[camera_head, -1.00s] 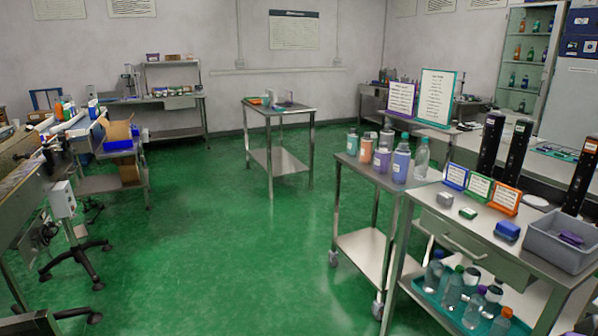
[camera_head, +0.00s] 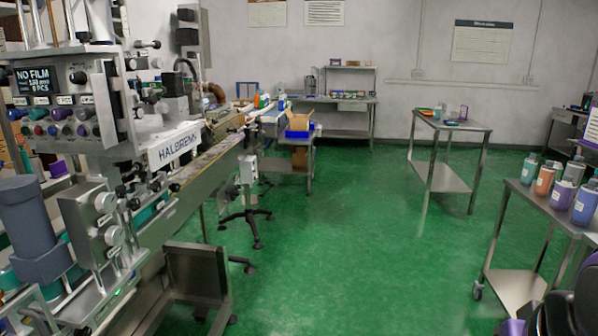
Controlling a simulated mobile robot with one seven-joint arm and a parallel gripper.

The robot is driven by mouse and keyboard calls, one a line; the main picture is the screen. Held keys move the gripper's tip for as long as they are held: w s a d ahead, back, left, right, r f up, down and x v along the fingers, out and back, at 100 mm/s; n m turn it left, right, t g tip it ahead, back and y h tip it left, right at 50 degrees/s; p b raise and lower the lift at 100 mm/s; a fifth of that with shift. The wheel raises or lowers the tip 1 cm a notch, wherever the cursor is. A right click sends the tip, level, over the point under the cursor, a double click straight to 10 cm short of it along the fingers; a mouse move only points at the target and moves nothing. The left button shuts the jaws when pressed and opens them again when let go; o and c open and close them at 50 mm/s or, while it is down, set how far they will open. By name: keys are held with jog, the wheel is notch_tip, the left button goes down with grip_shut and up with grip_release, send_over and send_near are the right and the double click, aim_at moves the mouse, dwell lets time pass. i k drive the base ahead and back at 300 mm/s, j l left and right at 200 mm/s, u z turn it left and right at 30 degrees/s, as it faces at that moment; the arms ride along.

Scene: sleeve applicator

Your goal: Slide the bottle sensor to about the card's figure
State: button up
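The sleeve applicator (camera_head: 180,148), marked HALBRENA, fills the left side of the view. Its dark display (camera_head: 36,80) reads NO FILM, with smaller lines below that are hard to read. A conveyor (camera_head: 215,160) runs from the machine toward the back. I cannot pick out the bottle sensor for certain among the knobs and brackets along it. No card with a readable figure shows; only part of a white sign (camera_head: 591,128) stands at the right edge. My gripper is not in view; dark rounded shapes at the bottom right may be my arm.
A steel cart (camera_head: 545,208) with several bottles (camera_head: 563,190) stands at the right. A steel table (camera_head: 452,122) with small items stands at the back. A blue bin (camera_head: 299,134) and a wheeled stand (camera_head: 250,212) are beyond the machine. The green floor (camera_head: 350,240) between is clear.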

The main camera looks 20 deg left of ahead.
aim_at(133, 186)
jog(key=u, duration=1.35)
